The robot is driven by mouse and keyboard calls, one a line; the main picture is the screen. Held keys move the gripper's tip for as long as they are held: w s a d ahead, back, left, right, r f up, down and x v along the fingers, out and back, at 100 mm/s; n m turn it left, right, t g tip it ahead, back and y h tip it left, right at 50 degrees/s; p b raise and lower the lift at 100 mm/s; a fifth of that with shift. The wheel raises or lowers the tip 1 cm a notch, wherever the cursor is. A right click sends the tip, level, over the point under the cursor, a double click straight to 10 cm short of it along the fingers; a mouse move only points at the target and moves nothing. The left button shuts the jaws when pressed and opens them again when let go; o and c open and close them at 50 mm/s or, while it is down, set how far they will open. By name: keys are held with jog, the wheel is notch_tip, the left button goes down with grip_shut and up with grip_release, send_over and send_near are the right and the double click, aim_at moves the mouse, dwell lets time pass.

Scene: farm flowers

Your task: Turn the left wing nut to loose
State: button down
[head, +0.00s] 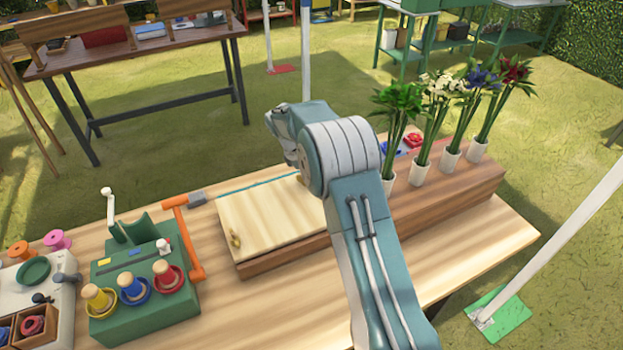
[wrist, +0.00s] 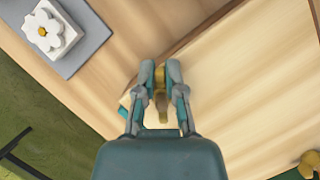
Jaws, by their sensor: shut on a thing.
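In the wrist view, my gripper (wrist: 160,75) is shut on a brass wing nut (wrist: 160,100) near the corner of a pale wooden board (wrist: 235,85). The fingers sit on both sides of the nut and hide part of it. A second brass wing nut (wrist: 310,162) stands free at the lower right of that view. In the head view, a brass wing nut (head: 235,240) stands free at the left end of the pale board (head: 270,215). My gripper and the nut in it are hidden there behind my arm.
A green stand (head: 145,300) with coloured knobs and an orange bracket (head: 185,235) stand left of the board. White vases with flowers (head: 420,172) line the wooden box at the right. A white flower on a grey tile (wrist: 52,32) lies near my gripper.

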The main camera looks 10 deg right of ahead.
aim_at(296, 186)
jog(key=n, duration=0.2)
jog(key=n+t, duration=0.1)
jog(key=shift+w+n+t, duration=0.3)
jog(key=shift+w+n, duration=0.05)
jog(key=shift+n, duration=0.05)
jog(key=shift+w+n+t, duration=0.15)
jog(key=shift+n+t, duration=0.2)
jog(key=shift+n, duration=0.5)
jog(key=shift+w+n+t, duration=0.15)
jog(key=shift+n+t, duration=0.2)
jog(key=shift+n, duration=0.5)
jog(key=c, duration=0.7)
grip_release()
jog(key=shift+c, duration=0.2)
jog(key=w+v, duration=0.1)
jog(key=v, duration=1.1)
jog(key=shift+s+a, duration=0.15)
jog(key=shift+s, duration=0.3)
